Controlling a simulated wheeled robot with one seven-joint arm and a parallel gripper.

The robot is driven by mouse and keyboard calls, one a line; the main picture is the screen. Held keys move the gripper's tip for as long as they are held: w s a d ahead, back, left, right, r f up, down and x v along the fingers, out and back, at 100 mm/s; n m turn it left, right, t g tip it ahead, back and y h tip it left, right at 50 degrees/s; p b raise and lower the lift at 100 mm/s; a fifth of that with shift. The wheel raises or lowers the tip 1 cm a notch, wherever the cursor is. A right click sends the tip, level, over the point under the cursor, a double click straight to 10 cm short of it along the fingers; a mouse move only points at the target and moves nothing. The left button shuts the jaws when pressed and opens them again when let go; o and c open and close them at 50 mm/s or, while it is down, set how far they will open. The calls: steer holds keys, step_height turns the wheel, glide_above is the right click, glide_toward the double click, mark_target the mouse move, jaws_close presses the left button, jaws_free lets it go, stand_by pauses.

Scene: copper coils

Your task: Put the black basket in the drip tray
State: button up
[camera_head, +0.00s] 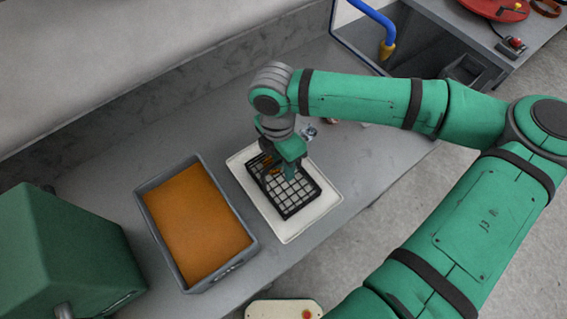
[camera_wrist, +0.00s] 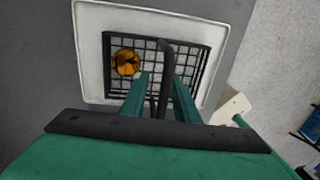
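The black grid basket (camera_head: 290,190) is over the white, shallow-rimmed tray (camera_head: 292,236), which I take for the drip tray. In the wrist view the basket (camera_wrist: 207,62) appears inside the rim of the tray (camera_wrist: 90,40); whether its base rests flat is hard to tell. A round amber thing (camera_wrist: 127,62) is in the basket. My gripper (camera_head: 270,168) points down at the basket. In the wrist view, my gripper's fingers (camera_wrist: 160,88) stand apart on either side of the dark basket handle (camera_wrist: 163,60), with gaps visible on both sides.
A grey bin (camera_head: 254,246) filled with orange-brown material stands left of the tray. A green box-shaped machine (camera_head: 60,250) is further left. The grey bench (camera_head: 385,150) has bare room right of the tray. A blue pipe (camera_head: 372,14) is at the back.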

step_height(320, 180, up, 12)
steer(key=w, duration=0.1)
steer(key=shift+a, duration=0.45)
steer(key=shift+w, duration=0.15)
stand_by(0.5)
